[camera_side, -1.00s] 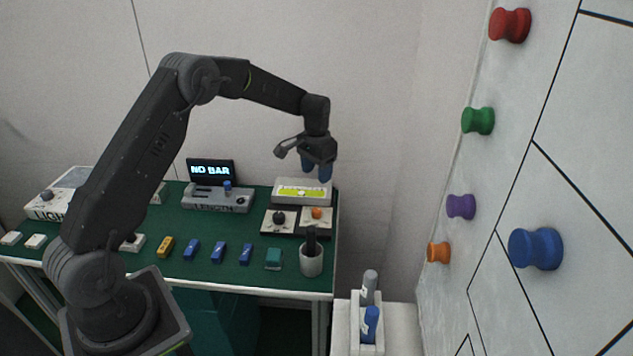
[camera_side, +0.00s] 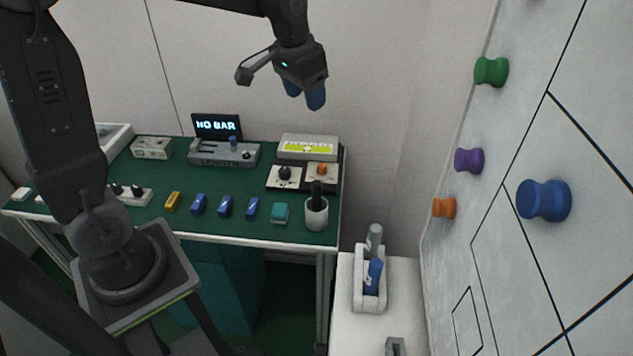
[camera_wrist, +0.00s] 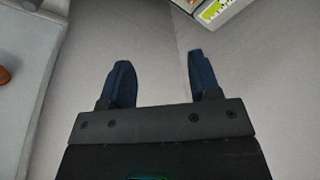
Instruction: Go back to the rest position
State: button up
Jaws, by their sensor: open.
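My gripper (camera_side: 305,95) hangs in the air above the back right part of the green bench (camera_side: 150,222), well clear of everything on it. Its two blue fingers point down. In the wrist view my gripper (camera_wrist: 160,80) is open, with nothing between the fingers, and plain grey-white surface shows beyond them.
The bench holds a NO BAR display (camera_side: 217,127), a grey device (camera_side: 215,153), a box with a yellow-green panel (camera_side: 308,146), several small blocks and a cup (camera_side: 317,213). A white holder (camera_side: 369,292) stands right of it. A wall with coloured knobs (camera_side: 543,200) rises at right.

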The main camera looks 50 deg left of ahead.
jog(key=s+d+t, duration=0.1)
jog(key=s+d, duration=0.2)
jog(key=s, duration=0.7)
jog(key=s+d+r+t, duration=0.1)
jog(key=s+d+t, duration=0.1)
jog(key=s, duration=0.8)
jog(key=shift+d, duration=0.7)
jog(key=shift+r, duration=0.1)
